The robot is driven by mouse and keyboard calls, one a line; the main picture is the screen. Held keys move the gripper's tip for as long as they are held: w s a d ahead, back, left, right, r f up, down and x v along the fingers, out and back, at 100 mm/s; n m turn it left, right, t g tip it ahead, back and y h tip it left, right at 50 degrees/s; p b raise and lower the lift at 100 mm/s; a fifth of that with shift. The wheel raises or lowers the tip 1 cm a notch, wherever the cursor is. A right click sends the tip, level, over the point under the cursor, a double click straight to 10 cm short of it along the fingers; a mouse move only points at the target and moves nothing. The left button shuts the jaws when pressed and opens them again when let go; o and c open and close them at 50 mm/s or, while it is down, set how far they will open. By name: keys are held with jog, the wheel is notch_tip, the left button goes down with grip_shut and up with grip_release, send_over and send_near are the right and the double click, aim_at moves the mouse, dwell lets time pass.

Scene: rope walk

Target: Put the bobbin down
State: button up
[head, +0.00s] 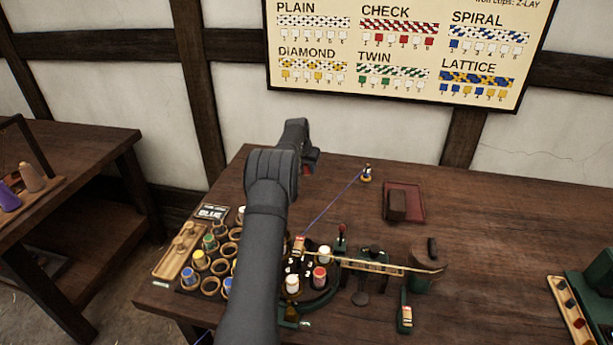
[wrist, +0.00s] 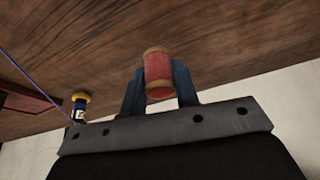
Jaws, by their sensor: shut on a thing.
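My gripper (wrist: 158,84) is shut on a red bobbin (wrist: 158,68) with pale wooden ends, its fingers on either side of it in the wrist view. The bobbin is held over the brown tabletop (wrist: 225,50); its height is hard to tell.
A small yellow-and-dark spool (head: 366,174) with a blue cord stands at the back. A red mat (head: 417,200) with a brown block lies right of it. A rack of bobbins (head: 200,261) and a green braiding stand (head: 329,298) are in front. Table right of centre is clear.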

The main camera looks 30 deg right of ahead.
aim_at(306, 173)
jog(key=shift+w+f, duration=0.15)
jog(key=shift+f, duration=1.9)
jog(key=shift+f, duration=0.2)
jog(key=o, duration=1)
jog(key=shift+c, duration=0.2)
jog(key=shift+r, duration=0.1)
jog(key=shift+a+r, duration=0.2)
jog(key=shift+r, duration=0.4)
jog(key=v, duration=1.1)
jog(key=shift+f, duration=0.1)
